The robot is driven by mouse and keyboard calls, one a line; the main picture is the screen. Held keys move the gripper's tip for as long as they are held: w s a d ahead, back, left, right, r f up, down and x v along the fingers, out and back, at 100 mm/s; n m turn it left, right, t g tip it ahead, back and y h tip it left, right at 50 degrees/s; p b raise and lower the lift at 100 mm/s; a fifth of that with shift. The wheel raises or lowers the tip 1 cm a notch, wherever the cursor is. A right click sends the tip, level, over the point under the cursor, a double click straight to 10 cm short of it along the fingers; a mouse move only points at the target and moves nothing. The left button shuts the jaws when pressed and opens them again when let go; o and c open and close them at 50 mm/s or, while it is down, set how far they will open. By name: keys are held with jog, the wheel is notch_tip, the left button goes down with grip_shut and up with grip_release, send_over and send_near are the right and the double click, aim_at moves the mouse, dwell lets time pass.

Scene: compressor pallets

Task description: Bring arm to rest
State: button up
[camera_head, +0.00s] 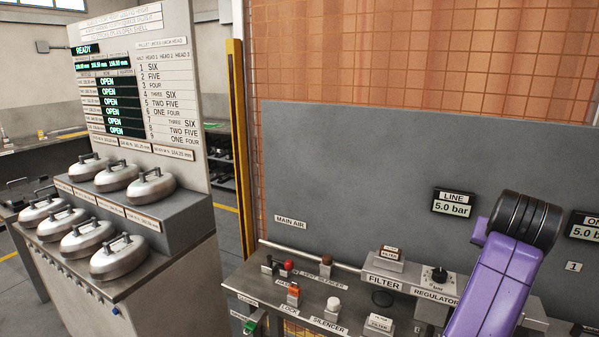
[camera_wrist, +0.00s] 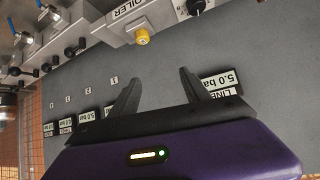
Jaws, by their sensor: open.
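My arm, purple with a black ribbed joint, rises at the lower right of the head view in front of the grey air panel. My gripper (camera_wrist: 158,95) shows in the wrist view with its two black fingers apart and nothing between them. The fingers are in front of the grey panel, near the line gauge (camera_wrist: 219,84) that reads 5.0 bar. The picture there is upside down. In the head view the gripper itself is not visible; the line gauge (camera_head: 452,203) shows just left of my arm.
A bench (camera_head: 243,283) carries a filter block (camera_head: 384,283), a regulator (camera_head: 436,280), a red knob (camera_head: 288,266) and an orange lock (camera_head: 294,290). A console (camera_head: 150,285) with several metal domed lids stands left. A yellow knob (camera_wrist: 142,37) sits beyond the fingers.

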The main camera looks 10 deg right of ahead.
jog(key=s+a+f+n+t+y, duration=0.3)
jog(key=s+a+n+t, duration=0.3)
jog(key=s+a, duration=0.25)
jog(key=s+a+f+n+t+y, duration=0.2)
jog(key=s+a+f+n+t, duration=0.1)
jog(key=s+a+n+t, duration=0.55)
jog(key=s+a+f+m+g, duration=0.1)
jog(key=s+a+f+g, duration=0.1)
jog(key=s, duration=0.6)
jog(key=s+a+f+m+g+y, duration=0.1)
jog(key=s+a+f+m+g, duration=0.1)
jog(key=s+a+f, duration=0.3)
jog(key=s+a+f+m+g+y, duration=0.1)
jog(key=s+a+f+m+g, duration=0.1)
jog(key=s, duration=1.1)
jog(key=shift+s+a+f+g, duration=0.25)
jog(key=shift+a+f+g, duration=0.1)
jog(key=shift+a+f, duration=0.55)
